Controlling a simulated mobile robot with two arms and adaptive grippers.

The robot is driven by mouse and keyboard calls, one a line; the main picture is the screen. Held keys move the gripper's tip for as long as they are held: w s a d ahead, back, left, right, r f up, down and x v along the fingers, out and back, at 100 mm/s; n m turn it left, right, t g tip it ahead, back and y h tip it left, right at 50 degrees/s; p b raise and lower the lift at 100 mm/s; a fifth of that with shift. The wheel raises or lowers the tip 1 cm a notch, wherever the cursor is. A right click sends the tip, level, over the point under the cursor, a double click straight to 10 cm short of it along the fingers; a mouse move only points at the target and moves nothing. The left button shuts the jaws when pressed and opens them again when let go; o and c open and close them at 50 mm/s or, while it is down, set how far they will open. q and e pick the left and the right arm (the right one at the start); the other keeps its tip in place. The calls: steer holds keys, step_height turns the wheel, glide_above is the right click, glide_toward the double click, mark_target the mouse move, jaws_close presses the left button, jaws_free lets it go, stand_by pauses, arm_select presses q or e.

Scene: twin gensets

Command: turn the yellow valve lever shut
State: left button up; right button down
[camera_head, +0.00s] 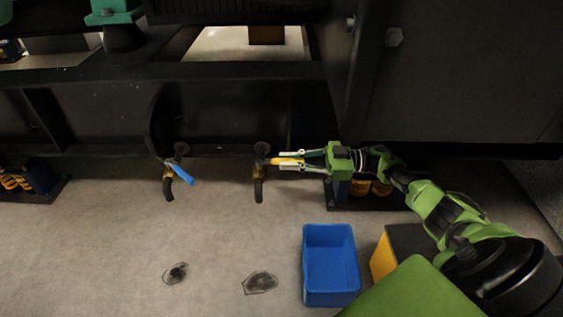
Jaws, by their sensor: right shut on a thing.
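The yellow valve lever (274,161) sits on a small brass valve (261,169) with a dark spout (258,192) pointing down. The lever lies level and points right, crosswise to the spout. My right gripper (292,161) reaches in from the right and is shut on the yellow lever, its fingers along the lever's two sides. They cover part of it. A similar valve with a blue lever (183,175) is to the left; that lever slants down to the right. My left gripper is not in view.
A blue bin (330,262) stands on the floor below the gripper, beside a yellow-sided box (383,258). Dark stains (260,283) mark the floor. The dark machine frame (240,72) spans behind the valves. Floor in front of them is open.

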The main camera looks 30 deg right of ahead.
steer(key=shift+w+d, duration=0.1)
steer(key=shift+d, duration=0.05)
steer(key=c, duration=2)
jaws_free()
steer(key=shift+c, duration=0.2)
steer(key=v, duration=1.2)
steer(key=shift+f, duration=0.1)
